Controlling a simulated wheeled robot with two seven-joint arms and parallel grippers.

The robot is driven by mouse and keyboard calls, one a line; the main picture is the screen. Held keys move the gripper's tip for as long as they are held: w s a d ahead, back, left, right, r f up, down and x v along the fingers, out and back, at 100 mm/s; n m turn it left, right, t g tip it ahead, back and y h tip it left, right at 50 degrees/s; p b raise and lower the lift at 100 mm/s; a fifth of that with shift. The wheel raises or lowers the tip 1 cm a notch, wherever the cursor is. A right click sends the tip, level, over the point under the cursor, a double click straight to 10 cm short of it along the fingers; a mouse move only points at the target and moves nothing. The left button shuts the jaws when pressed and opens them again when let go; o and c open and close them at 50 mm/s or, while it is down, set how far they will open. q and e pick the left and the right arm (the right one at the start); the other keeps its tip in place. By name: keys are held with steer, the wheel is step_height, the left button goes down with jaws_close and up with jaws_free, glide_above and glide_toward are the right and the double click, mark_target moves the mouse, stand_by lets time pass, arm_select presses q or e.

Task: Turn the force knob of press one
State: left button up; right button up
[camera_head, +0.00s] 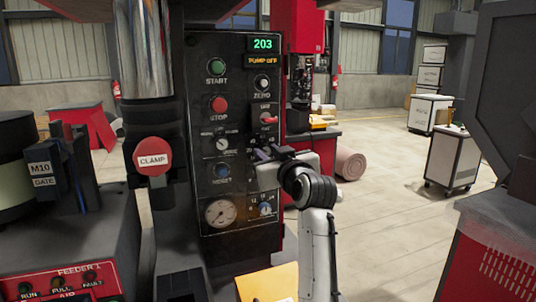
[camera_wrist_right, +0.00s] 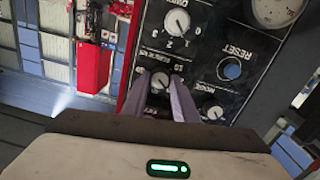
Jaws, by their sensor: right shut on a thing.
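The black control panel (camera_head: 235,110) of the press stands upright at the center, with a green 203 display on top. My right gripper (camera_head: 268,153) reaches it from the lower right and covers one of its knobs in the head view. In the wrist view a small knob (camera_wrist_right: 160,82) with a numbered scale sits between the fingertips of my right gripper (camera_wrist_right: 163,90), which are shut on it. Its label is too blurred to read surely. My left gripper is not in view.
Near the gripped knob are the COUNT knob (camera_wrist_right: 178,22), the MODE knob (camera_wrist_right: 212,108) and the blue RESET button (camera_wrist_right: 232,70). A red CLAMP button (camera_head: 152,156) sits left of the panel. A white cart (camera_head: 453,160) stands on open floor at the right.

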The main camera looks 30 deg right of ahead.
steer(key=m, duration=0.5)
steer(key=shift+d+m+y, duration=0.1)
steer(key=shift+m+y, duration=0.2)
steer(key=shift+m, duration=2.1)
steer(key=shift+f, duration=0.1)
steer(key=o, duration=1.1)
steer(key=shift+c, duration=0.2)
steer(key=b+v, duration=0.1)
steer(key=v, duration=0.9)
steer(key=shift+s, duration=0.2)
